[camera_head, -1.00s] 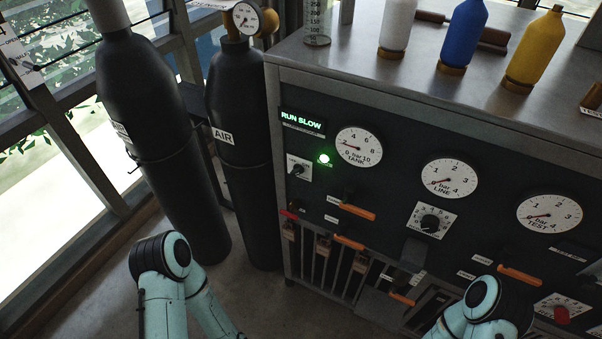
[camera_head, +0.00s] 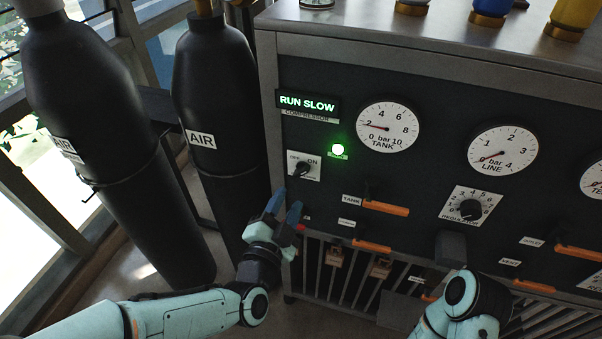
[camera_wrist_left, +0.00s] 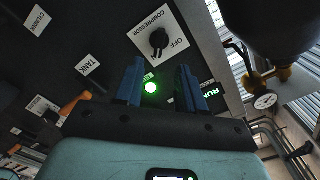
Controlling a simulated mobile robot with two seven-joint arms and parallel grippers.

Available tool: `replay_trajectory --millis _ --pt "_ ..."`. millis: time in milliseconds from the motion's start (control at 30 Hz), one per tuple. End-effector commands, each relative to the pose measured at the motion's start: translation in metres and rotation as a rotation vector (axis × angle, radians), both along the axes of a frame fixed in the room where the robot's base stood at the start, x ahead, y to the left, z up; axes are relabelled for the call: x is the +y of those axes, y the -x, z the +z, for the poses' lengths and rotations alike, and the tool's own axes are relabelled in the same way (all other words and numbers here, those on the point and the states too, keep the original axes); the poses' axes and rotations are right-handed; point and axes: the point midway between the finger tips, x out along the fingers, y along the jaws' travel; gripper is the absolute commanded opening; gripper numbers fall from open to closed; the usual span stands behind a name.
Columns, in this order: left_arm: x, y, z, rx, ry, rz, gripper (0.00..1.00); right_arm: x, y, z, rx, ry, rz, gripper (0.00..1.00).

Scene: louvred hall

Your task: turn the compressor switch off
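The compressor switch (camera_head: 303,168) is a black knob on a white plate with an ON label, at the panel's upper left; its pointer seems turned toward ON. It also shows in the left wrist view (camera_wrist_left: 159,40), ahead of the fingertips. The green lamp (camera_head: 338,150) beside it is lit and the display (camera_head: 307,103) reads RUN SLOW. My left gripper (camera_head: 285,208) is open and empty, just below the switch and apart from it; its two blue fingers also show in the left wrist view (camera_wrist_left: 160,72). My right arm shows at lower right, its gripper hidden.
Two black air cylinders (camera_head: 218,120) stand close left of the panel. Orange-handled valves (camera_head: 385,208) and a regulator knob (camera_head: 470,208) are to the right of the switch. Gauges (camera_head: 388,127) sit higher up. Bottles stand on the top.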

Motion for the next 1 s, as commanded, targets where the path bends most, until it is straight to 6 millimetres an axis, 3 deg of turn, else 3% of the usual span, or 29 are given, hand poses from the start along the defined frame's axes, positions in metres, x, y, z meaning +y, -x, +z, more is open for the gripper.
replay_trajectory --millis 567,1000 --pt "-0.024 -0.077 -0.001 0.005 0.000 0.001 0.39 0.000 0.005 0.011 0.016 -0.003 0.003 0.43" --pt "-0.027 -0.086 -0.002 0.006 0.001 0.000 0.39 0.000 0.005 0.008 0.017 -0.002 0.003 0.43"
